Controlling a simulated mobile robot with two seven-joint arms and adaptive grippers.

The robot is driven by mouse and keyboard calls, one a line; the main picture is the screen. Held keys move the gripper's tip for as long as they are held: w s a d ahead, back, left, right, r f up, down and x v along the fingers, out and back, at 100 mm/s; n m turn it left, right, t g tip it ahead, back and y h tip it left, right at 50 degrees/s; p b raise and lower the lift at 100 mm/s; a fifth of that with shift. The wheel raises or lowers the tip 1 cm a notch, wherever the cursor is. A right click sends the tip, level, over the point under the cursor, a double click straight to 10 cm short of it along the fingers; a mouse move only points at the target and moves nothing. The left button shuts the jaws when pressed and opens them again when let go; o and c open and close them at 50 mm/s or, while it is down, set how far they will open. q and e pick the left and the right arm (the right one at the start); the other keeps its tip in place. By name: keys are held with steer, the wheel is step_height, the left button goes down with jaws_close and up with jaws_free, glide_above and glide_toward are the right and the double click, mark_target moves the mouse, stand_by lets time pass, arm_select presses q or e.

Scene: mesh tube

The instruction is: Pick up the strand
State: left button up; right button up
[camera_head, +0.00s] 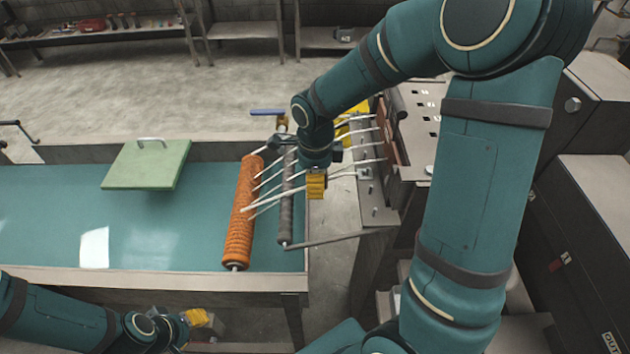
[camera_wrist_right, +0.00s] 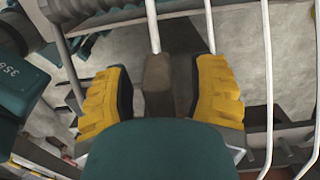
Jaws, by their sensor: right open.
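Several thin white strands (camera_head: 360,146) run between the orange mesh roller (camera_head: 241,215) on the table and the machine at right. My right gripper (camera_head: 316,184) is over these strands, beside the grey roller bar (camera_head: 287,205). In the right wrist view, the right gripper (camera_wrist_right: 163,72) has its yellow fingers wide apart. One strand (camera_wrist_right: 152,22) enters between them and ends visually at a brownish block (camera_wrist_right: 158,85). Another strand (camera_wrist_right: 209,28) passes at the right fingertip; contact is unclear. More strands (camera_wrist_right: 267,60) lie further right. My left gripper (camera_head: 196,317) is low at the lower left, away from the strands; its opening is unclear.
A green lid-like plate (camera_head: 147,168) with a handle is on the teal table (camera_head: 60,215). The grey machine (camera_head: 415,115) stands right of the gripper. A blue-handled valve (camera_head: 268,112) is near the roller's far end. The table's left part is mostly clear.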

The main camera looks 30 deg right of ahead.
jaws_close()
stand_by(0.3)
step_height(320, 180, up, 10)
steer(key=shift+r+p, duration=0.1)
steer(key=shift+p, duration=0.5)
step_height(320, 180, up, 4)
steer(key=p, duration=0.3)
steer(key=shift+r, duration=0.2)
